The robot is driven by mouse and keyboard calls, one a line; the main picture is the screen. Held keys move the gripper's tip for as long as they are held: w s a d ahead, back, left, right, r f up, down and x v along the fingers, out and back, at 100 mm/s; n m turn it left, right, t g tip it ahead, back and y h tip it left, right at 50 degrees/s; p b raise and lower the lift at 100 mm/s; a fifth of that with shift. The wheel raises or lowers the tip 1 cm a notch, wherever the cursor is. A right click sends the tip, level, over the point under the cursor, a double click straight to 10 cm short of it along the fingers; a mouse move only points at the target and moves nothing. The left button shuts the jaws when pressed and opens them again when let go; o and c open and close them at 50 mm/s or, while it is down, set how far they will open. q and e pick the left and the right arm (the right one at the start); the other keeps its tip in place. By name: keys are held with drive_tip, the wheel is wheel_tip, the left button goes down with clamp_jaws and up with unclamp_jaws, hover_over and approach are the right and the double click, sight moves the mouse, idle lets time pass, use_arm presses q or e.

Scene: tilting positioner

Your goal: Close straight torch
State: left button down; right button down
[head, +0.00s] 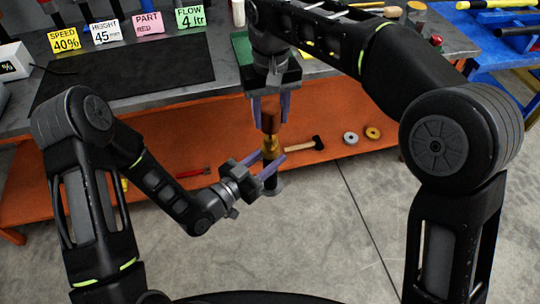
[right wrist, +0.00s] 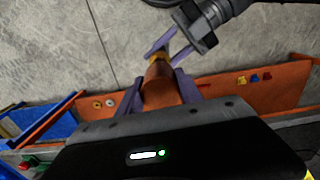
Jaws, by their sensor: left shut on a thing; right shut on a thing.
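The torch stands upright in mid-air in the middle of the head view. It has a brown upper part (head: 269,123), a brass-coloured collar (head: 270,144) and a dark lower body (head: 270,184). My right gripper (head: 270,118) comes down from above and is shut on the brown part. My left gripper (head: 273,157) comes in from the left and is shut around the torch just below the collar. In the right wrist view the brown part (right wrist: 160,84) lies between my right fingers, with the collar (right wrist: 158,58) beyond it and my left gripper (right wrist: 166,46) around the far portion. The brown part and collar look in line; any gap is too small to tell.
A grey workbench (head: 190,115) stands behind, with a dark mat (head: 130,72) and setting cards (head: 107,32). Its orange lower shelf (head: 110,165) carries a hammer (head: 305,144) and rings (head: 351,138). A blue rack (head: 500,50) is at the right. The floor in front is clear.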

sight(271, 138)
drive_tip(key=shift+f, duration=2)
drive_tip(key=shift+f, duration=0.9)
drive_tip(key=shift+f, duration=0.55)
